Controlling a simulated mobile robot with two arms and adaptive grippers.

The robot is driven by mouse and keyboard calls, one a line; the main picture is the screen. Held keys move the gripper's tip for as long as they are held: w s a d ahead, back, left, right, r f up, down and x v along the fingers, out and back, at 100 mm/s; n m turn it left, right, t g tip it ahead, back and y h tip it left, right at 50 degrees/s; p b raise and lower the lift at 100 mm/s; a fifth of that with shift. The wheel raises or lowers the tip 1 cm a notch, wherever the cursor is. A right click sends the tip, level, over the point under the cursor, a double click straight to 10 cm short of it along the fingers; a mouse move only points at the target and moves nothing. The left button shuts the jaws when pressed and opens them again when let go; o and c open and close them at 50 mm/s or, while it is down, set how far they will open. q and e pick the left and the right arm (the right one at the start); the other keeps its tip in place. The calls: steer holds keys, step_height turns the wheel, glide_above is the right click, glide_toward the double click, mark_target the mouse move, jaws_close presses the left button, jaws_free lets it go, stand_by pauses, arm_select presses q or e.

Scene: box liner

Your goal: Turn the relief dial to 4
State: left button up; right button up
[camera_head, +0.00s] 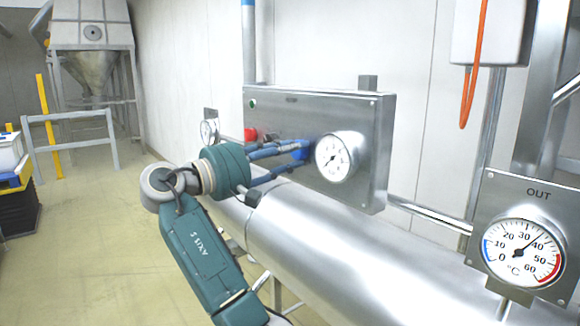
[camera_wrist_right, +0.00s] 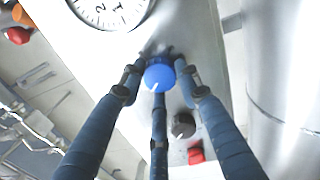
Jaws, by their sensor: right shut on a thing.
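A blue dial (camera_head: 300,150) sits on the front of a grey metal panel (camera_head: 375,115), just left of a white round gauge (camera_head: 337,157). My right gripper (camera_head: 304,158) reaches the panel from the left and is shut on the blue dial. In the right wrist view the blue dial (camera_wrist_right: 160,77) lies between the blue fingers, and a short white pointer line shows on its face. Its scale and any label cannot be read; the fingers hide part of its surroundings. My left gripper is not in view.
A dark knob (camera_wrist_right: 183,126) and a red button (camera_wrist_right: 196,155) are close beside the fingers. A large shiny pipe (camera_head: 350,255) runs below the panel. A thermometer (camera_head: 523,253) marked OUT is at the right. An orange cable (camera_head: 472,75) hangs above it.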

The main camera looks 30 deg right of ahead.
steer(key=m+b, duration=0.2)
steer(key=m, duration=0.1)
steer(key=shift+f, duration=0.3)
steer(key=m+b, duration=0.1)
steer(key=m, duration=0.2)
steer(key=shift+r+g+b, duration=0.1)
steer(key=shift+g+b, duration=0.2)
steer(key=shift+g, duration=0.1)
steer(key=m+b, duration=0.1)
steer(key=m, duration=0.4)
steer(key=m+b, duration=0.1)
steer(key=m, duration=0.4)
steer(key=m+y+b, duration=0.1)
steer(key=m, duration=0.4)
steer(key=shift+r+m, duration=0.3)
steer(key=shift+m, duration=0.1)
